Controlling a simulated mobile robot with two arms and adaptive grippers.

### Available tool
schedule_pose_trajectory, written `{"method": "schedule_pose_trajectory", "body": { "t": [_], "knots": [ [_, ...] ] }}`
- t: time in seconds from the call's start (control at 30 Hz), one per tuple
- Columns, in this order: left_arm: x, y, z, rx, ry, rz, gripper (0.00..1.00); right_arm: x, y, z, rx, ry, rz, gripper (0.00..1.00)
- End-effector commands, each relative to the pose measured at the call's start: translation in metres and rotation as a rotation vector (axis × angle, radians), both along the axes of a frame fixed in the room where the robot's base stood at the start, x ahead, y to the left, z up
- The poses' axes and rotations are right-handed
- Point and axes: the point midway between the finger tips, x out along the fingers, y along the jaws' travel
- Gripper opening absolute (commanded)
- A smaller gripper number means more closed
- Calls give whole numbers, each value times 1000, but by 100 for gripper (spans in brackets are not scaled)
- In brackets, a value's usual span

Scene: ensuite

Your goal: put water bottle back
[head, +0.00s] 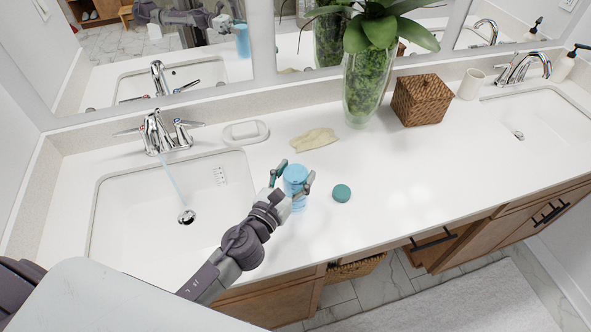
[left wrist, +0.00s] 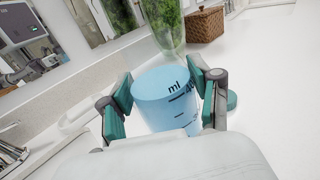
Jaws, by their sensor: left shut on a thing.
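The water bottle (head: 295,178) is a translucent blue cylinder without a lid, standing upright on the white counter or just above it, right of the left sink. In the left wrist view the bottle (left wrist: 166,98) shows dark volume marks and "ml". My left gripper (head: 292,184) is shut on it, with a teal finger pad on each side. The left gripper (left wrist: 165,100) hides part of its sides. A round teal cap (head: 341,193) lies on the counter just right of the bottle. My right gripper is in neither view.
Water runs from the left faucet (head: 158,133) into the left sink (head: 120,215). Behind the bottle are a soap dish (head: 246,132), a beige cloth (head: 314,139), a glass plant vase (head: 366,90) and a wicker box (head: 420,101). The counter (head: 420,170) right of the cap is clear.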

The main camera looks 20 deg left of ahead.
Motion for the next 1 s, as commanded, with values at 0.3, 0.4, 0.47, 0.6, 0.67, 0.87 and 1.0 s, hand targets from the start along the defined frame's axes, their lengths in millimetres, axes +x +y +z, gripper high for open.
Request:
{"method": "schedule_pose_trajectory", "body": {
  "t": [0.3,0.4,0.47,0.6,0.67,0.87,1.0],
  "knots": [
    [1,0,0,0,-4,0,9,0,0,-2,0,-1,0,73],
    [0,0,-1,1,-1,0,73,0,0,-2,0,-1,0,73],
    [0,0,-1,1,-1,0,83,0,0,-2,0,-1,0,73],
    [0,0,-1,1,-1,0,88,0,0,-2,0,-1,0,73],
    [0,0,-1,2,-1,0,88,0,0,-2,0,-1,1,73],
    [0,0,3,1,-1,0,88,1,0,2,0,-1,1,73],
    [-16,3,-2,3,1,0,88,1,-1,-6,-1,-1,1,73]
  ]
}}
